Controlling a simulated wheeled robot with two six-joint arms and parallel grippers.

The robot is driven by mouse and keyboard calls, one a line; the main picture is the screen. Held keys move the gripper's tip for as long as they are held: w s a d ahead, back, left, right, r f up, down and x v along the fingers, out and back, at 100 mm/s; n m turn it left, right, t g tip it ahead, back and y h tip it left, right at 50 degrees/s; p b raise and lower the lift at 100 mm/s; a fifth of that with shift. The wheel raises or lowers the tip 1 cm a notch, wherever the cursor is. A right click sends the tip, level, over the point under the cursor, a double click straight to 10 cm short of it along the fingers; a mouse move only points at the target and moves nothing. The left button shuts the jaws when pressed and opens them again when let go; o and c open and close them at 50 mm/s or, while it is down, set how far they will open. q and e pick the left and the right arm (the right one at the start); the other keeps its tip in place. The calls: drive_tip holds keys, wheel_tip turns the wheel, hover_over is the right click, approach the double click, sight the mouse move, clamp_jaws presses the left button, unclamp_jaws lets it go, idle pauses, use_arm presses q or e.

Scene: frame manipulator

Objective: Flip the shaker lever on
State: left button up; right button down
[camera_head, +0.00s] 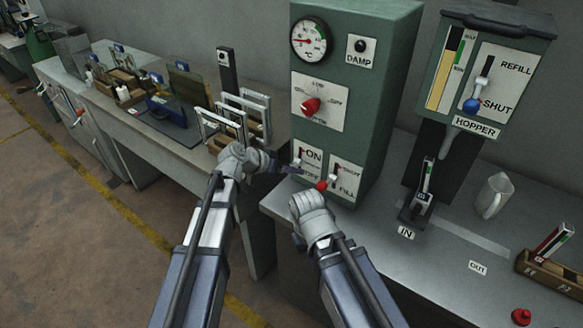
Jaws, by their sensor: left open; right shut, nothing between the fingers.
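A green cabinet (371,105) stands on the bench in the middle. Low on its front are two white lever plates. The left plate (311,157) reads ON at its top; its lower lettering is partly hidden and its small lever is hard to make out. The right plate (348,178) reads FILL at the bottom and has a red-knobbed lever (321,185). No label reading "shaker" is legible. My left gripper (292,168) is open at the left plate's lower left; contact cannot be told. My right gripper (299,241) is shut and empty, below the plates, its fingertips mostly hidden.
Above the plates are a red dial knob (311,105) and a gauge (311,40). A hopper box (486,70) with a blue-knobbed lever hangs at right. A white jug (493,195) and a wooden rack (552,270) stand on the right bench. Frames (225,128) stand on the left bench.

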use_arm(q)
drive_tip(key=p+v, duration=0.3)
drive_tip(key=v, duration=0.3)
drive_tip(key=shift+s+a+r+p, duration=0.2)
drive_tip(key=shift+r+p, duration=0.05)
drive_tip(key=shift+p, duration=0.05)
drive_tip(key=s+a+f+n+g+y, duration=0.35)
drive_tip(key=s+a, duration=0.25)
drive_tip(key=s, duration=0.3)
drive_tip(key=s+a+f+n+g+y, duration=0.2)
drive_tip(key=s+a+f+n+y, duration=0.1)
drive_tip(key=s+a+f+y, duration=0.4)
drive_tip(key=s+d+r+m, duration=0.2)
drive_tip(key=s+d, duration=0.5)
drive_tip(key=d, duration=0.4)
drive_tip(key=shift+s+d+m+g+h, duration=0.25)
drive_tip(key=shift+m+g+h, duration=0.1)
drive_tip(key=shift+m+g, duration=0.15)
